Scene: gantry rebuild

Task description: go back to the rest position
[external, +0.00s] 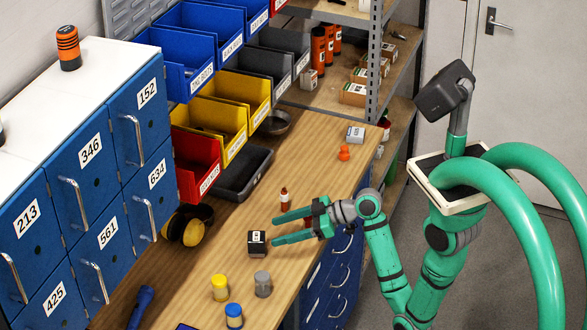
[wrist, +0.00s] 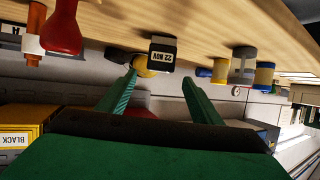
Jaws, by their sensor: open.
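My gripper (external: 274,231) is open and empty above the wooden workbench (external: 310,135), its two green fingers pointing left. A small black box with a white label (external: 257,243) stands on the bench just beyond the fingertips. In the wrist view, which looks upside down, my gripper (wrist: 158,78) has its fingers apart, and the black box (wrist: 162,53), labelled 22 NOV, shows ahead of the gap between them. The box is not gripped. My arm is bent, reaching over the bench from the right.
Yellow (external: 219,287), grey (external: 262,284) and blue-and-yellow (external: 234,316) jars stand near the bench front. A small red-and-white bottle (external: 284,196) is close behind my gripper. Blue lockers (external: 105,190) and stacked bins (external: 196,165) line the left; shelving (external: 375,60) stands behind. Open floor lies right.

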